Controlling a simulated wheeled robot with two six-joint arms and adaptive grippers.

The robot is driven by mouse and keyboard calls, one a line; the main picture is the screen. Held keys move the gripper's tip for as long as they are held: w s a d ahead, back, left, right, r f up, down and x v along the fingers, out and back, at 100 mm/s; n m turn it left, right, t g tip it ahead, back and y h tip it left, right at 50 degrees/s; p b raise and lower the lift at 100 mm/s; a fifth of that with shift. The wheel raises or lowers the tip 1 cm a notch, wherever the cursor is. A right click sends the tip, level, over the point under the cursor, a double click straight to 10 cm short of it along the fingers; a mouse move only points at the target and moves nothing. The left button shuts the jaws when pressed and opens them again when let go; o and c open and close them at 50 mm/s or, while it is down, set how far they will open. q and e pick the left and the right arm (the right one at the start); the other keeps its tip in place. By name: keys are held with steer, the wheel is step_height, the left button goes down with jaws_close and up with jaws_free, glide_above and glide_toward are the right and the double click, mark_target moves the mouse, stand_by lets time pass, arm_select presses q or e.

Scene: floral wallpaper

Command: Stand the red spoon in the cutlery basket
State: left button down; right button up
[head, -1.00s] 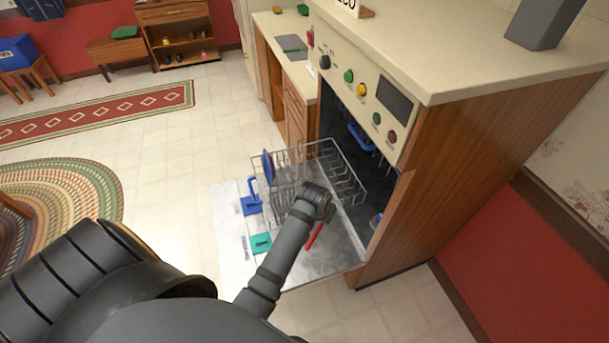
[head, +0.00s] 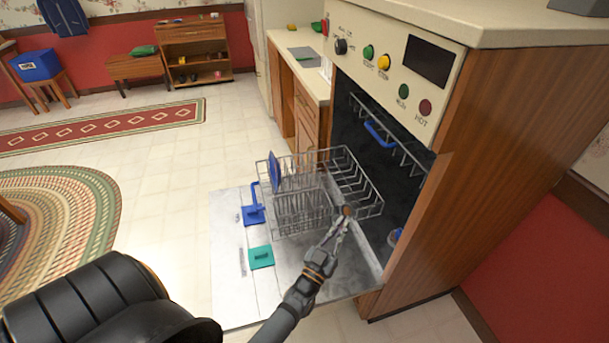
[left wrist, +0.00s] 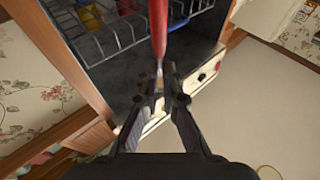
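My left gripper (head: 344,220) is above the open dishwasher door, at the right side of the pulled-out wire rack. In the left wrist view its fingers (left wrist: 159,84) are closed around the red spoon (left wrist: 158,28), whose red length points away from the gripper. In the head view the spoon is nearly end-on, and only a small reddish spot shows at the fingertips. The cutlery basket (head: 298,213) appears as the fine grey grid at the front of the rack, just left of the gripper. My right gripper is not in view.
The wire rack (head: 365,193) holds a blue plate (head: 274,170). A blue piece (head: 253,213) and a green piece (head: 261,257) are on the open door (head: 229,280). The dishwasher cabinet (head: 490,150) stands at the right. Open floor lies left.

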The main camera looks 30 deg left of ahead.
arm_select(q)
steer(key=shift+s+a+r+t+b, duration=0.1)
steer(key=shift+s+t+b, duration=0.25)
steer(key=shift+s, duration=0.25)
steer(key=shift+s+a+r+t+b, duration=0.1)
steer(key=shift+s+t+b, duration=0.2)
steer(key=shift+s, duration=0.25)
steer(key=w+a+r+n+g+y, duration=0.4)
steer(key=w+a+n+y, duration=0.1)
steer(key=a+y, duration=0.35)
steer(key=w+a+r+n+g+y, duration=0.4)
steer(key=a+r+n+y, duration=0.1)
steer(key=a+y, duration=0.35)
arm_select(e)
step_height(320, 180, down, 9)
steer(key=b, duration=0.7)
arm_select(q)
step_height(320, 180, down, 14)
steer(key=d+b, duration=0.1)
steer(key=b, duration=0.5)
steer(key=shift+r, duration=0.2)
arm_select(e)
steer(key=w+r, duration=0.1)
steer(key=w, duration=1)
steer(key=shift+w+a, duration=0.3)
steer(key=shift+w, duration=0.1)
